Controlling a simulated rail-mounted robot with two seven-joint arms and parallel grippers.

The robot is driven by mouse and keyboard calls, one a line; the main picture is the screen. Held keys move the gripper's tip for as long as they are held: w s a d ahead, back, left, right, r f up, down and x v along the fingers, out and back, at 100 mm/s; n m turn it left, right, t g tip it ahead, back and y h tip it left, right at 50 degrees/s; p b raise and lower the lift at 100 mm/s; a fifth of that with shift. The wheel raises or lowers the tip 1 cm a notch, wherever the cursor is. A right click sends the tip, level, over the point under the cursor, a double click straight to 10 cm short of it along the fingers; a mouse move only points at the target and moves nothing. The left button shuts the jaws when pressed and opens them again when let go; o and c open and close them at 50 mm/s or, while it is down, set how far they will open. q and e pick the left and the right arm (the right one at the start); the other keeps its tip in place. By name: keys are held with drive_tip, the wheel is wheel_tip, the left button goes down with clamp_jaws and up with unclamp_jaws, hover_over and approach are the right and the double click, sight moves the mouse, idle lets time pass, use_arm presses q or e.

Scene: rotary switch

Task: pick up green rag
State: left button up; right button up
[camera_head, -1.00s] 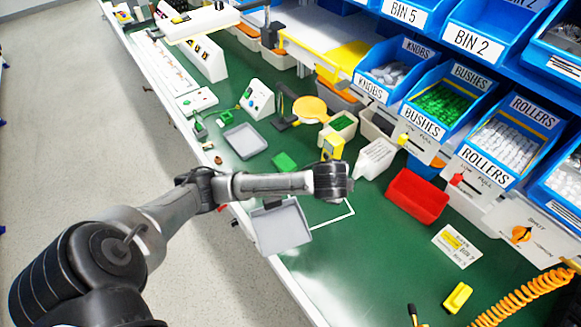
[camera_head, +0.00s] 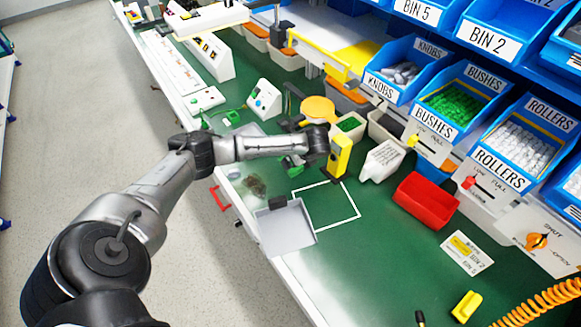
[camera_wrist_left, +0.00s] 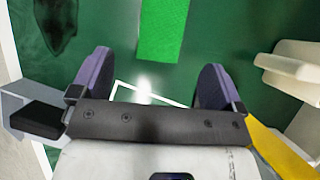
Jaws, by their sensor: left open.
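The green rag (camera_wrist_left: 165,28) lies flat on the green bench top, at the top middle of the left wrist view. In the head view only part of the rag (camera_head: 291,162) shows, below my left forearm. My left gripper (camera_wrist_left: 153,78) is open and empty. Its two purple-grey fingers stand apart, and the rag lies ahead of the gap between them. The fingers are apart from the rag in this view; their height above it is hard to tell. My right gripper is not in view.
A grey tray (camera_head: 285,228) sits at the bench's front edge, with a dark patch (camera_head: 255,186) behind it. A yellow device (camera_head: 340,155), white container (camera_head: 382,160) and red bin (camera_head: 425,200) stand to the right. The white-outlined square (camera_head: 330,208) is clear.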

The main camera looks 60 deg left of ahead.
use_arm(q)
drive_tip(key=shift+x, duration=1.55)
drive_tip(key=shift+b+x, duration=1.15)
drive_tip(key=shift+x, duration=1.45)
drive_tip(key=shift+w, duration=0.1)
drive_tip(key=shift+c, duration=0.2)
drive_tip(key=c, duration=1)
drive_tip(key=shift+o, duration=0.2)
drive_tip(key=shift+r, duration=0.15)
drive_tip(key=shift+r+p, duration=0.3)
drive_tip(key=shift+r, duration=0.3)
wheel_tip(320, 180, up, 2)
drive_tip(key=shift+r+p, duration=0.2)
drive_tip(key=shift+p, duration=0.25)
drive_tip(key=d, duration=0.6)
drive_tip(key=w+d+p, duration=0.1)
drive_tip(key=d, duration=0.5)
drive_tip(key=d+p, duration=0.1)
drive_tip(key=d, duration=0.5)
drive_tip(key=shift+w+f, duration=0.15)
drive_tip(key=shift+w, duration=0.1)
